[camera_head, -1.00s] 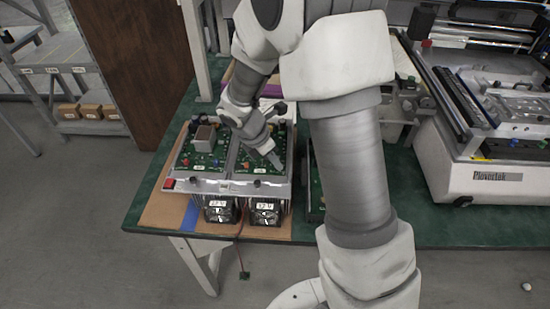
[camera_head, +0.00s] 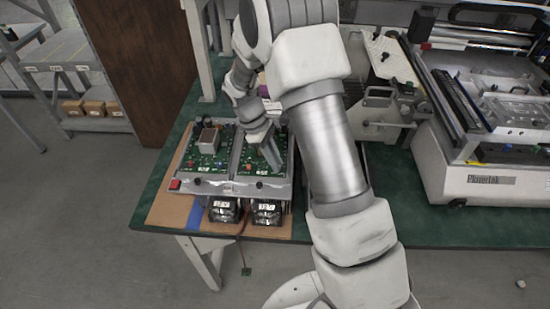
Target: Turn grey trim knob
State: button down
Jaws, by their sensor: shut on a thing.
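Two green circuit boards sit side by side in a grey metal test fixture (camera_head: 212,185) on the bench. The left board (camera_head: 206,168) carries a silver box, a red part and dark cylinders. My gripper (camera_head: 274,163) points down over the right board (camera_head: 246,168), its fingertips low at the board's surface. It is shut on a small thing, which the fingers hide. I cannot make out the grey trim knob apart from the fingers.
Two meters (camera_head: 224,210) face forward below the fixture, and a red button (camera_head: 175,184) is at its front left corner. A large white machine (camera_head: 470,190) stands at the right. Bare green bench top (camera_head: 400,220) lies between.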

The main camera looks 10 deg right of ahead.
jog(key=m, duration=0.2)
jog(key=m+g+y, duration=0.1)
jog(key=m, duration=0.1)
jog(key=shift+w+d+m+p, duration=0.2)
jog(key=shift+m+p, duration=0.1)
jog(key=shift+p, duration=0.05)
jog(key=m+y, duration=0.1)
jog(key=m, duration=0.1)
jog(key=m+y, duration=0.1)
jog(key=m, duration=0.1)
jog(key=shift+d+m+g, duration=0.2)
jog(key=shift+m+g, duration=0.1)
jog(key=shift+g, duration=0.1)
jog(key=m+y, duration=0.1)
jog(key=m, duration=0.3)
jog(key=shift+d+y+p, duration=0.2)
jog(key=shift+y+p, duration=0.15)
jog(key=shift+y, duration=0.05)
jog(key=shift+d+m+t+y, duration=0.15)
jog(key=shift+m+y, duration=0.2)
jog(key=shift+m, duration=0.7)
jog(key=shift+m+t+y, duration=0.15)
jog(key=shift+m+y, duration=0.2)
jog(key=shift+m, duration=0.7)
jog(key=c, duration=0.8)
grip_release()
